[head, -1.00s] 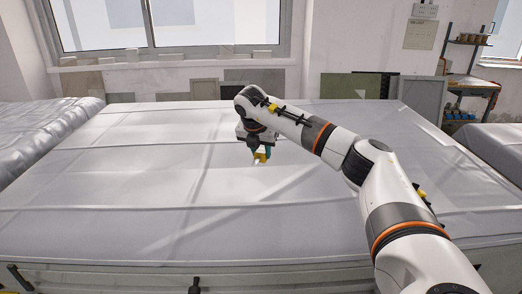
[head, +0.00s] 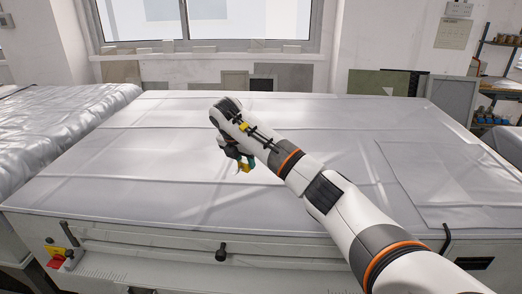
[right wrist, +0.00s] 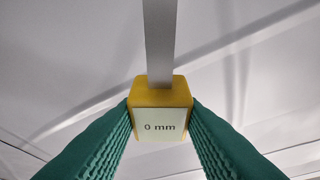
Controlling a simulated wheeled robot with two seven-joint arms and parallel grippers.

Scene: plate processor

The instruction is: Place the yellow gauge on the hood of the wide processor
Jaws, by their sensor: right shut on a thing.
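The yellow gauge (right wrist: 160,98) has a pale face reading "0 mm" and a grey strip reaching up from it in the right wrist view. My right gripper (right wrist: 160,122) is shut on it, with a green finger pad on each side. In the head view, the right gripper (head: 246,162) holds the small yellow gauge (head: 244,167) above the wide processor's pale hood (head: 130,180). Whether the gauge touches the hood cannot be told. My left gripper is not in view.
The hood is broad and mostly clear, with low seams and a flat panel at right. A silvery covered unit (head: 60,125) stands at left. Black handles (head: 221,250) and a red-yellow switch (head: 57,257) line the front edge. Panels lean on the back wall.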

